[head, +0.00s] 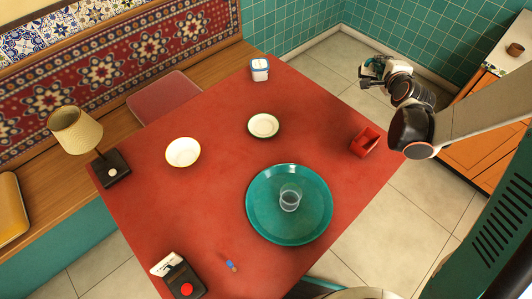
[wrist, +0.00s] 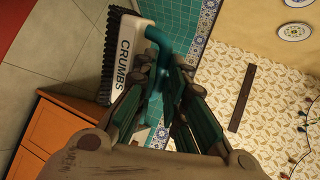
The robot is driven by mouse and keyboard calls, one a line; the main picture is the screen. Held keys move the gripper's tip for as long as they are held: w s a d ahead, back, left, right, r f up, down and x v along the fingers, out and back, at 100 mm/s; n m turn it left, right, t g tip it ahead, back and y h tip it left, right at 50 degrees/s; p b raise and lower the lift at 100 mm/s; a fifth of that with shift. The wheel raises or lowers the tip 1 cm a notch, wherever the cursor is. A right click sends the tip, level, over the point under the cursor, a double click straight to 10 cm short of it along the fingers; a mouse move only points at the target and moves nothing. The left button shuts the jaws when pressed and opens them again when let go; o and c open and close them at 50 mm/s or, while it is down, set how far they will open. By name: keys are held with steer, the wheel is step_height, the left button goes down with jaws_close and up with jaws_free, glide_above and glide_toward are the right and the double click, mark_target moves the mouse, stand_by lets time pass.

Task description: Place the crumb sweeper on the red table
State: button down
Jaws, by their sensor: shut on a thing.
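The crumb sweeper (wrist: 124,50) is white with the word CRUMBS, black bristles and a teal handle. In the wrist view my gripper (wrist: 166,80) is shut on the teal handle. In the head view my gripper (head: 372,72) is above the tiled floor, beyond the table's right edge; the sweeper is small and hard to make out there. The red table (head: 215,215) fills the middle of the head view, to the left of my gripper.
A teal tray (head: 262,228) with a clear glass (head: 290,198) and a red holder (head: 366,141) are near the right edge. A small plate (head: 263,125), bowl (head: 183,152), white jar (head: 260,69) and lamp (head: 76,130) stand elsewhere. Red surface between them is free.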

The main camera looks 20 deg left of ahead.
steer(key=a+n+g+y, duration=0.9)
steer(key=a+n+y, duration=0.15)
steer(key=a, duration=1.75)
steer(key=shift+n, duration=0.35)
steer(key=f+b, duration=0.2)
steer(key=f, duration=0.4)
steer(key=f+b, duration=0.2)
steer(key=f, duration=0.4)
steer(key=f+b, duration=0.3)
steer(key=f, duration=0.4)
steer(key=shift+w+a, duration=0.1)
steer(key=shift+w, duration=0.2)
steer(key=c, duration=1.6)
jaws_free()
steer(key=shift+c, duration=0.2)
steer(key=p+v, duration=0.3)
steer(key=v, duration=0.9)
steer(key=shift+s+p, duration=0.2)
steer(key=shift+p, duration=0.1)
steer(key=shift+r, duration=0.1)
